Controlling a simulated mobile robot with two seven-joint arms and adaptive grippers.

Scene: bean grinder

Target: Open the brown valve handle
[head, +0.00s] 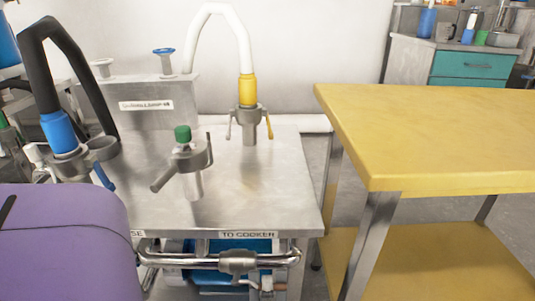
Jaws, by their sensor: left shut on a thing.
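A shiny pipe (185,253) runs along the front of the steel bench, with a grey coupling (238,262) below the "TO COOKER" label. My left gripper is low in the head view, mostly hidden and hard to tell from the pipework. It is shut on what seems to be the brown handle; the contact itself is not clear. My right gripper is not in view.
On the steel bench (235,205) stand a white hose (243,50) with a yellow collar, a black hose (95,75) with a blue collar, and a green-capped fitting (183,134). A yellow table (440,130) stands at right. A purple rounded shape (65,240) blocks the lower left.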

